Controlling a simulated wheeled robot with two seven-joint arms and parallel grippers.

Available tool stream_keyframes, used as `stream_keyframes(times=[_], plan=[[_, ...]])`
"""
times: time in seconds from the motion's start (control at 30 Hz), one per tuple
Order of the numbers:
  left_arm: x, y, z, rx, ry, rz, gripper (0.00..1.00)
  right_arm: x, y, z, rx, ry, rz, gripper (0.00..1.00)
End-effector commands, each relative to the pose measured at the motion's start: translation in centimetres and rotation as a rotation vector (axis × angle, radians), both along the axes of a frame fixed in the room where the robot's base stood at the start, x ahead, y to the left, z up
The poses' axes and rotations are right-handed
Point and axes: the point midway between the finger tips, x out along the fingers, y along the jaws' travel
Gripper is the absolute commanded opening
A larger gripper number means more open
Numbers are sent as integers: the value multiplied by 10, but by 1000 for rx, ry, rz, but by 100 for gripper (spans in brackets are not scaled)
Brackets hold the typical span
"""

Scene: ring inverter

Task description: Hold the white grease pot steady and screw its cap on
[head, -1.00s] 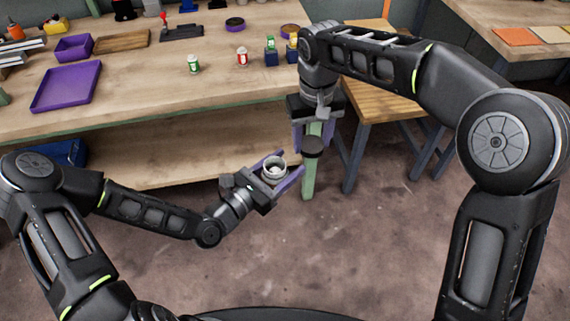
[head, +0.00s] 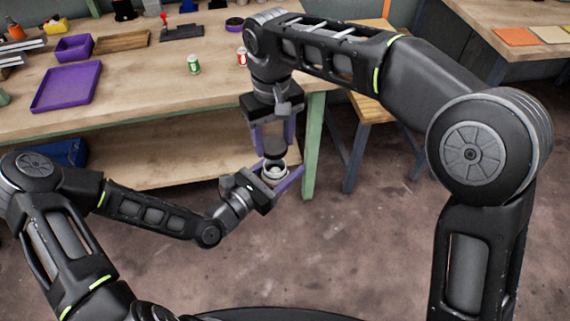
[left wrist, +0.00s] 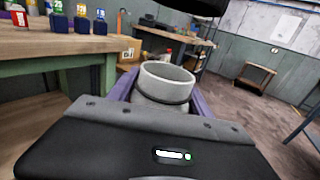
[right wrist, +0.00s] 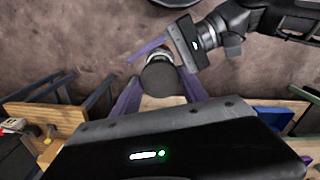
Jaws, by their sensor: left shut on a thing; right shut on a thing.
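The white grease pot (head: 274,173) is held upright and open-topped in my left gripper (head: 280,176), in front of the workbench. In the left wrist view the pot (left wrist: 165,84) shows its empty-looking mouth between the purple fingers. My right gripper (head: 274,148) points down and is shut on the dark cap (head: 275,150). The cap is just above the pot's mouth, seemingly with a small gap. In the right wrist view the cap (right wrist: 160,80) sits between the purple fingers and hides part of the pot (right wrist: 160,55). The dark edge at the top of the left wrist view may be the cap.
The workbench (head: 130,105) stands behind the grippers, with a purple tray (head: 66,88), a green-labelled jar (head: 194,64) and a red-labelled jar (head: 242,57) on it. A wooden stool (head: 366,75) stands to the right. The floor in front is clear.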

Motion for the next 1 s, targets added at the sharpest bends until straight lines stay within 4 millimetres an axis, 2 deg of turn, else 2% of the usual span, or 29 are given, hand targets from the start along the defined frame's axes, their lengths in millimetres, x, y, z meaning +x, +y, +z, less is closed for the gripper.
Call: stream_keyframes(times=[0.4, 1.0], plan=[[0, 0, 0, -1, -1, 0, 0, 0, 0, -33, -1, 2, 0, 15], [0, 0, 0, -1, -1, 0, 0, -1, 0, -34, -1, 1, 0, 15]])
